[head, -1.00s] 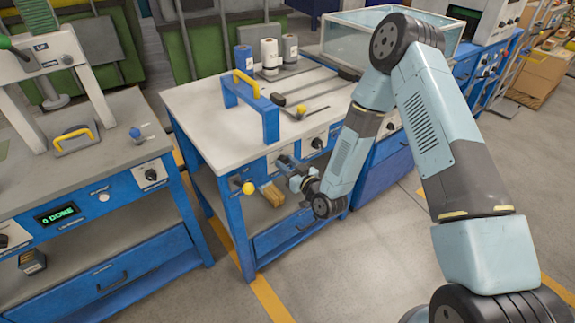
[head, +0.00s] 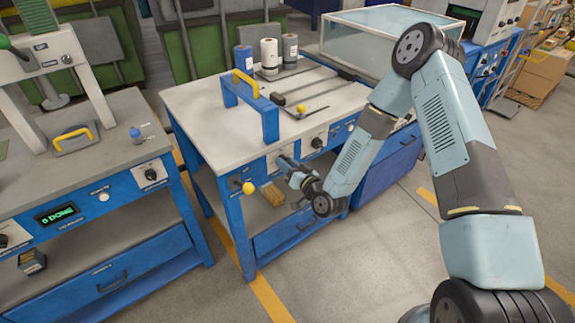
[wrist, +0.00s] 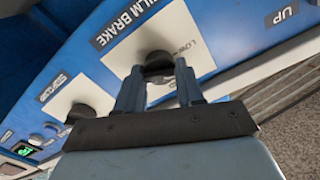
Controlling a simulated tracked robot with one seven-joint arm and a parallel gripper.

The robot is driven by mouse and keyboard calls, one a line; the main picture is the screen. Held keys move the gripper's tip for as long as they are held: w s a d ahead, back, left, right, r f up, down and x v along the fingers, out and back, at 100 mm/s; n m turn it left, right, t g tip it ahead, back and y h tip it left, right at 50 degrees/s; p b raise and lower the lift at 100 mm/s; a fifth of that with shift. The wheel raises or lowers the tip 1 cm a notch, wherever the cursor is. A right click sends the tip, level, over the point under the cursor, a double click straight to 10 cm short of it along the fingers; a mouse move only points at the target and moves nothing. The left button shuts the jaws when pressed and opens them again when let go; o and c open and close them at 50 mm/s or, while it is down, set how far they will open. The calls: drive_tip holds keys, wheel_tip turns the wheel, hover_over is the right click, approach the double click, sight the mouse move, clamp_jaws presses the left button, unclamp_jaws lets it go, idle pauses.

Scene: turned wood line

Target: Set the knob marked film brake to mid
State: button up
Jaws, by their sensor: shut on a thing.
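The film brake knob (wrist: 157,62) is dark and round, on a white plate (wrist: 188,33) set in a blue panel. The label FILM BRAKE (wrist: 124,20) stands beside the plate, and the word LOW can be read on it. My gripper (wrist: 158,80) has its two fingers on either side of the knob, shut on it. The knob's pointer and the rest of its scale are hidden or unclear, so its setting cannot be read. In the head view my gripper (head: 283,164) is at the front panel of the middle bench (head: 205,105) and covers the knob.
A yellow ball (head: 248,188) sticks out just left of my gripper. Another knob (head: 317,142) is on the panel to the right. A blue frame with a yellow handle (head: 246,84) stands on the benchtop. Open floor lies in front.

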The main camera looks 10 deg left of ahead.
drive_tip(key=m, duration=1.2)
drive_tip(key=shift+w+d+f+m, duration=0.15)
drive_tip(key=shift+d+f+m, duration=0.1)
drive_tip(key=shift+m, duration=0.15)
idle(0.3)
drive_tip(key=o, duration=0.7)
drive_tip(key=shift+f, duration=0.1)
drive_tip(key=o, duration=0.3)
drive_tip(key=shift+a, duration=0.15)
drive_tip(key=shift+o, duration=0.2)
drive_tip(key=v, duration=1.4)
drive_tip(key=shift+a, duration=0.1)
